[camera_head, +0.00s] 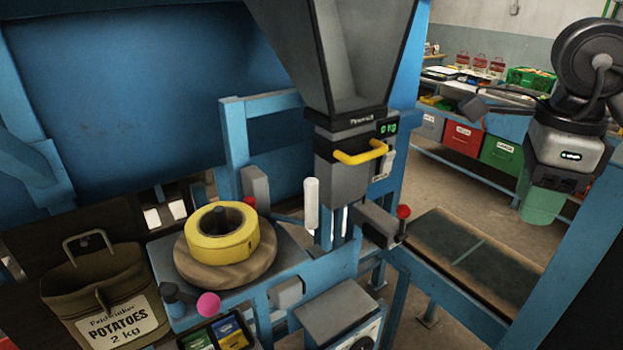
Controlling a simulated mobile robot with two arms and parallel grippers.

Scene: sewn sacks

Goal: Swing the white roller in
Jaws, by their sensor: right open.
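The white roller (311,203) stands upright beside the blue frame, to the right of a yellow ring-shaped roll (222,236) on a round wooden disc. It is below and left of the grey hopper's yellow handle (360,153). My right gripper (553,184) hangs at the upper right, open and pointing down, well away from the roller. My left gripper is not in view.
A potato sack (100,292) hangs at the lower left. A pink ball knob (208,304) and a red ball knob (403,211) stick out from the machine. A dark conveyor belt (470,255) runs to the right. Coloured bins (502,154) stand behind.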

